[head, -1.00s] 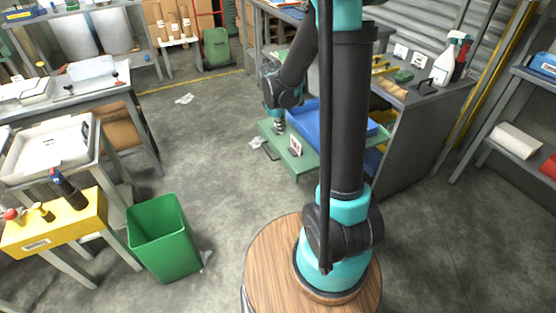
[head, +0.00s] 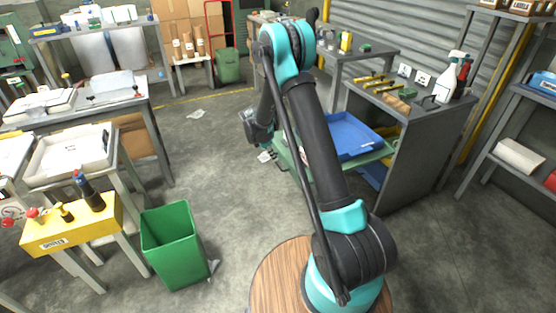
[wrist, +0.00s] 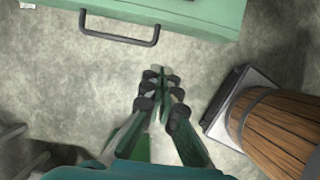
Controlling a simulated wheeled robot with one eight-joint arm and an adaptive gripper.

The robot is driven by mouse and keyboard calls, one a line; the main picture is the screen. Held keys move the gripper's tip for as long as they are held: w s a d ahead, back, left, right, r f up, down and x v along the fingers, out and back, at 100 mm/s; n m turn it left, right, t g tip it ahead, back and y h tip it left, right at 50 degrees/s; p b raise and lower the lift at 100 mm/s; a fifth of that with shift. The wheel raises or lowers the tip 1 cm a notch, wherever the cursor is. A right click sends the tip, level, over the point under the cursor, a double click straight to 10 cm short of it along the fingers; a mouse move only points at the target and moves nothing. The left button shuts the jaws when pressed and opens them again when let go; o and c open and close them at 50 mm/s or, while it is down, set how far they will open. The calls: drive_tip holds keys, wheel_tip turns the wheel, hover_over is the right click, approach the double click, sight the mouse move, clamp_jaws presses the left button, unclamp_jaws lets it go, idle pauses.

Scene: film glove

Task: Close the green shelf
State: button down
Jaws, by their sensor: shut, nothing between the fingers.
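The green shelf (head: 376,157) is pulled out from the grey workbench and holds a blue tray (head: 352,132). My arm hides part of it in the head view. In the wrist view its green front (wrist: 200,12) crosses the top, with a dark bar handle (wrist: 120,38) projecting from it. My gripper (wrist: 160,74) is shut and empty, a little below and right of the handle in that picture, apart from it. In the head view it is left of the shelf, its fingertips hard to make out.
The grey workbench (head: 432,140) stands behind the shelf at right, with a spray bottle (head: 447,78) and tools on top. A green bin (head: 172,245) and a yellow box (head: 70,225) are at left. The concrete floor (head: 215,160) between is mostly clear.

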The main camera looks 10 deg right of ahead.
approach(291, 171)
wheel_tip(291, 171, down, 4)
drive_tip(key=a, duration=0.3)
drive_tip(key=shift+w+d+f, duration=0.1)
drive_tip(key=shift+w+d, duration=0.05)
drive_tip(key=shift+d, duration=0.9)
drive_tip(key=shift+w+d, duration=0.15)
drive_tip(key=shift+d, duration=0.95)
drive_tip(key=shift+d, duration=0.1)
